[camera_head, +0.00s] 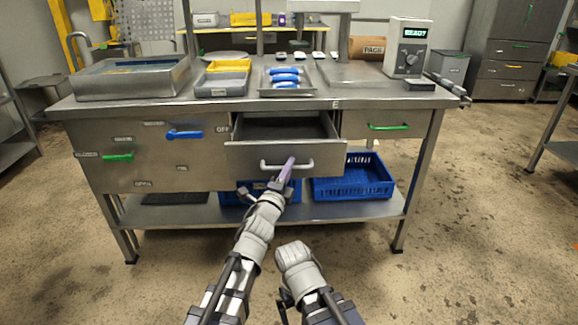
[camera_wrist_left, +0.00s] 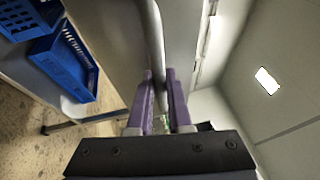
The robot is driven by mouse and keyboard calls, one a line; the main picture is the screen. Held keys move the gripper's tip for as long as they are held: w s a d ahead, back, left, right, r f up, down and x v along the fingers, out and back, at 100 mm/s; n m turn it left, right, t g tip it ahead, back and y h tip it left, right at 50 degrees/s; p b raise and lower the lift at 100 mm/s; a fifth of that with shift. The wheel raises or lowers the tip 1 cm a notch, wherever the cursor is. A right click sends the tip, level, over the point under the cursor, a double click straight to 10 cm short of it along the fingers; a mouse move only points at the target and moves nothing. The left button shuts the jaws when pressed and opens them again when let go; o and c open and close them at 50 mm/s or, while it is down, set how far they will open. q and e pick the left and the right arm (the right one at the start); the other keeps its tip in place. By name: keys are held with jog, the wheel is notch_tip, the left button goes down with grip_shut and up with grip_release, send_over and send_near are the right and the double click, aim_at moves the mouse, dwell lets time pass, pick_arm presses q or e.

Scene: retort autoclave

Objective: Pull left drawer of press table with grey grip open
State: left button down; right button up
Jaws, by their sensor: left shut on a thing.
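The press table (camera_head: 330,97) has a steel drawer with a grey grip (camera_head: 270,166), and this drawer (camera_head: 320,157) is pulled partly out, with its empty inside showing. My left gripper (camera_head: 287,171) is at the grip, near its right half. In the left wrist view the purple fingers (camera_wrist_left: 161,98) are shut around the grip bar (camera_wrist_left: 154,40). My right gripper (camera_head: 285,300) is low in the head view, apart from the table, and its fingers are too hidden to judge.
A drawer with a green grip (camera_head: 388,127) is at the right, shut. The left panel has a blue handle (camera_head: 185,134) and a green handle (camera_head: 118,157). A blue crate (camera_head: 352,186) stands on the lower shelf. Bare floor lies in front and to the right.

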pick_arm(q)
jog(key=shift+s, duration=0.25)
jog(key=c, duration=0.8)
grip_release()
jog(key=shift+c, duration=0.2)
jog(key=b+v, duration=0.1)
jog(key=v, duration=0.7)
jog(key=shift+w, duration=0.15)
